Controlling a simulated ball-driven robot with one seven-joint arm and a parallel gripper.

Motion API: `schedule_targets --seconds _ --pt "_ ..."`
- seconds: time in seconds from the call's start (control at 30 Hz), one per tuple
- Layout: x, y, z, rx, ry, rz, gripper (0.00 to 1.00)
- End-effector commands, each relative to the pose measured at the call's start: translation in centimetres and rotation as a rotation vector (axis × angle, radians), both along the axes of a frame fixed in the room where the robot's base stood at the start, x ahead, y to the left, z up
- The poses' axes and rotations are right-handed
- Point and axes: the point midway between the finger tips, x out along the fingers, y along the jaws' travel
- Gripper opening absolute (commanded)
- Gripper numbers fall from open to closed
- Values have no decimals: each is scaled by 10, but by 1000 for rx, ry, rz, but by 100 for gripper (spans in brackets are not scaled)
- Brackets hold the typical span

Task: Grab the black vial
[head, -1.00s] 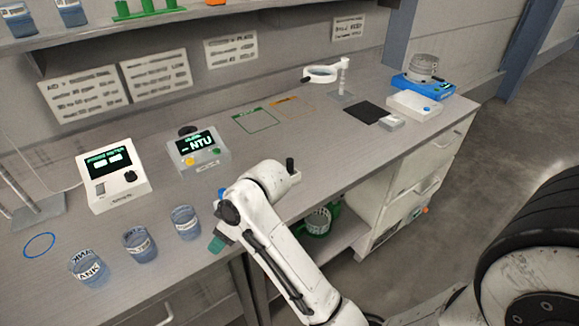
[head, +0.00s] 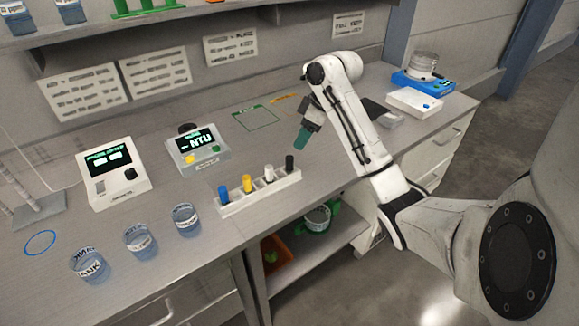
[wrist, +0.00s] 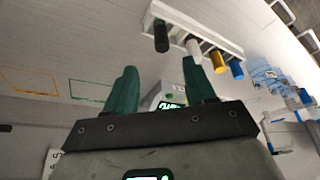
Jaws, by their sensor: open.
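The black vial (head: 289,163) stands upright at the right end of a white rack (head: 262,193) on the bench. A white vial (head: 268,172), a yellow vial (head: 247,184) and a blue vial (head: 223,194) stand in the same rack to its left. My gripper (head: 299,146) has green fingers and is just above and to the right of the black vial, apart from it. In the wrist view the fingers (wrist: 160,88) are spread with nothing between them, and the black vial (wrist: 161,38) shows beyond them, at the left end of the rack (wrist: 195,22).
The NTU meter (head: 198,151) stands behind and left of the rack. Several beakers of water (head: 186,220) stand on the left front. A green outlined square (head: 256,119) marks clear bench behind. A white box (head: 414,103) is at the right.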

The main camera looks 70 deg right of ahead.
Motion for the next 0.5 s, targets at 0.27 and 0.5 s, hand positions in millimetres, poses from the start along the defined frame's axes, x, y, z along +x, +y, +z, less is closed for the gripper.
schedule_targets --seconds 0.27,0.5 --pt "13 2 -32 0 0 0 55" --pt "22 6 -52 2 1 -1 55"
